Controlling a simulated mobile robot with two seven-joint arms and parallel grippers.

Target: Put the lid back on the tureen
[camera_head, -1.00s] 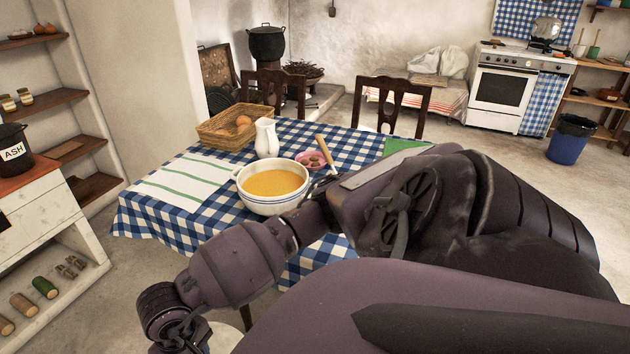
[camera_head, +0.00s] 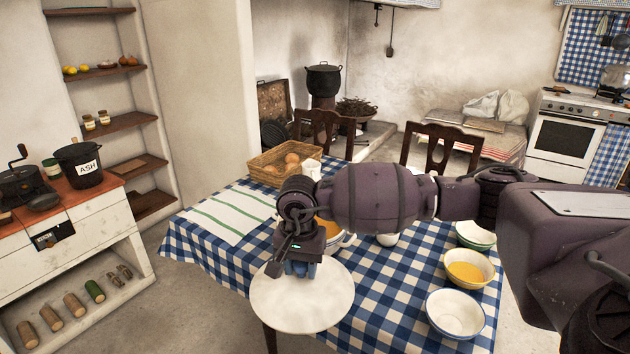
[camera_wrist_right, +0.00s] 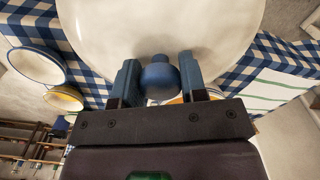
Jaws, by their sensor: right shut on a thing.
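The lid (camera_head: 303,303) is a broad white disc with a blue knob, held level in the air at the table's front edge in the head view. My right gripper (camera_head: 301,268) is shut on the knob. In the right wrist view its two fingers (camera_wrist_right: 160,82) stand on either side of the blue knob (camera_wrist_right: 160,80), with the white lid (camera_wrist_right: 160,25) beyond. The tureen (camera_head: 346,241), a white bowl with orange soup, stands uncovered on the table just behind the gripper; my arm hides much of it. My left gripper is not in view.
The table has a blue checked cloth (camera_head: 385,290). Several bowls stand along its right side: a green-rimmed one (camera_head: 476,236), a yellow one (camera_head: 484,275) and a blue-rimmed one (camera_head: 455,318). A basket (camera_head: 266,164), a white jug (camera_head: 312,169) and a striped towel (camera_head: 232,214) lie behind and left.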

